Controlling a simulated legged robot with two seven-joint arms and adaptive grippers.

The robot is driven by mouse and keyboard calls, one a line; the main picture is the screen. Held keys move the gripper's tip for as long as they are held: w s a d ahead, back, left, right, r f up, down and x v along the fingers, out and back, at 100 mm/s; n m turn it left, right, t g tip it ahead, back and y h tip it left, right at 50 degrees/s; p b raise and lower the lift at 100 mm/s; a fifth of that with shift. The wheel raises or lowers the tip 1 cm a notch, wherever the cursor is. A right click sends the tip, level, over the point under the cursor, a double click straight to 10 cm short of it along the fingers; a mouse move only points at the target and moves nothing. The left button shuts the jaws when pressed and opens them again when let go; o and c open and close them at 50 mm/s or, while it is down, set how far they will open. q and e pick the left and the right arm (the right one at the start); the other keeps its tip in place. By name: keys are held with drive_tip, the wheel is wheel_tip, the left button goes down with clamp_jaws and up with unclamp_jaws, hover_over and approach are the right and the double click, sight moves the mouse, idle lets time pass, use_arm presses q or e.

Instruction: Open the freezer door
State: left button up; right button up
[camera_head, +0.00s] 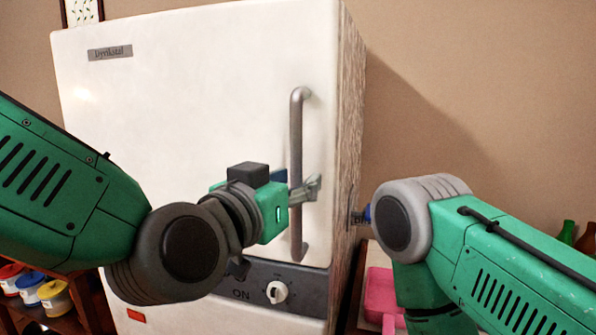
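The white freezer (200,110) stands in the middle, its door shut. A grey vertical bar handle (296,130) is on the door's right side. My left gripper (306,188) is at the lower half of the handle, its grey fingers overlapping the bar. Whether the fingers are closed on the bar or only around it is too small to tell. My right arm comes in from the right, its wrist beside the freezer's right side. A small dark part of my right gripper (357,218) shows near that side; the rest is hidden behind the wrist.
A dark control panel with a white knob (277,292) is below the door. Paint-like jars (54,297) stand on a shelf at lower left. A pink container (380,297) is right of the freezer. Bottles (586,238) stand at the far right edge.

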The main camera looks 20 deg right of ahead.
use_arm(q)
drive_tip(key=shift+w+d, duration=0.45)
drive_tip(key=shift+w, duration=0.1)
drive_tip(key=shift+a, duration=0.1)
clamp_jaws()
drive_tip(key=shift+s, duration=0.1)
